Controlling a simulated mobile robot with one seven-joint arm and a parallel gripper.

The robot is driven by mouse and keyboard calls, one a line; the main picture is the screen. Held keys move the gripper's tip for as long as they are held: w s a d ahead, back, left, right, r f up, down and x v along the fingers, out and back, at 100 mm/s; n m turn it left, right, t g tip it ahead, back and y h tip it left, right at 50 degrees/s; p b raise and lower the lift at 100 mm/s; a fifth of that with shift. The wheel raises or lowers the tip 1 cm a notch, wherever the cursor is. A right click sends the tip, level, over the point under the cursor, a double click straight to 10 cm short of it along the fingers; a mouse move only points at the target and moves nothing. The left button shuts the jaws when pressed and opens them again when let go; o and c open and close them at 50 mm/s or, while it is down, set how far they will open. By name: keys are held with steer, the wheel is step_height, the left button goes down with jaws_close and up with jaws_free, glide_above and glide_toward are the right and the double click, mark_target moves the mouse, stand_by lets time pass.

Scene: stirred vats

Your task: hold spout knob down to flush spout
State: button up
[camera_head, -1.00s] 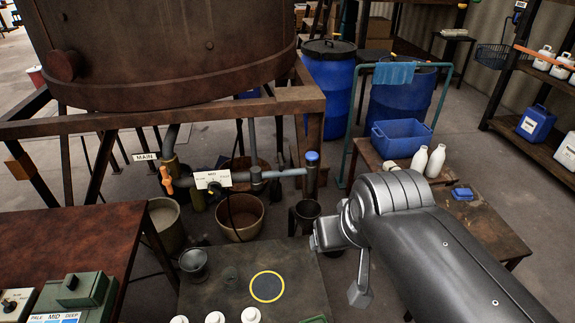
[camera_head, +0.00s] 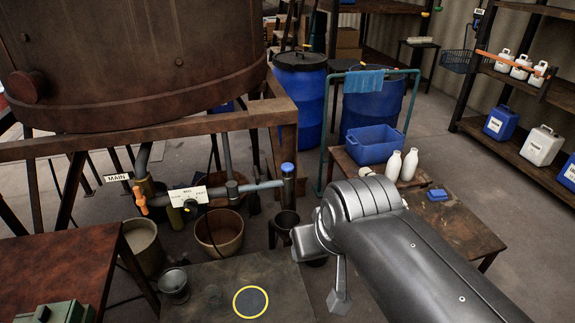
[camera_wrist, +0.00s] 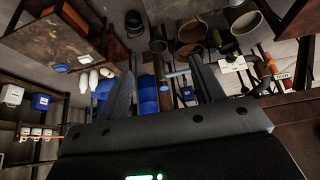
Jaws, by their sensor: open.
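The spout knob (camera_head: 288,168) is a blue cap on top of the upright dark spout, at the end of the grey-blue pipe (camera_head: 262,186) under the vat. In the wrist view, which is roughly upside down, the pipe (camera_wrist: 177,73) shows between the fingers, with a small blue patch near its end that may be the knob. My gripper (camera_wrist: 162,68) is open and empty, its two fingers spread. In the head view my arm lies to the right of and nearer than the spout, apart from the knob; the fingers are mostly hidden there.
An orange-handled valve (camera_head: 140,200) and a white label plate (camera_head: 188,194) sit left along the pipe. A tan bucket (camera_head: 219,232) and dark pot (camera_head: 285,222) stand below. A table with a yellow ring (camera_head: 235,302) is in front. A blue tub (camera_head: 374,144) and white bottles (camera_head: 393,165) stand right.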

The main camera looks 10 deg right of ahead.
steer(key=w+r, duration=0.1)
steer(key=w, duration=0.2)
steer(key=w+r, duration=0.1)
steer(key=w, duration=0.5)
steer(key=shift+w+d+r, duration=0.2)
steer(key=shift+d+r, duration=0.1)
steer(key=shift+r, duration=0.1)
steer(key=c, duration=0.7)
steer(key=shift+t, duration=0.5)
steer(key=w, duration=0.4)
steer(key=w+d, duration=0.1)
steer(key=w, duration=0.7)
steer(key=shift+w+d+r, duration=0.2)
steer(key=shift+r, duration=0.05)
jaws_close()
steer(key=w+d+f, duration=0.2)
steer(key=w+f, duration=0.1)
steer(key=w, duration=0.7)
steer(key=w+d+f+t, duration=0.1)
steer(key=w+f, duration=0.3)
steer(key=w, duration=0.7)
steer(key=shift+d+f, duration=0.15)
steer(key=shift+d, duration=0.4)
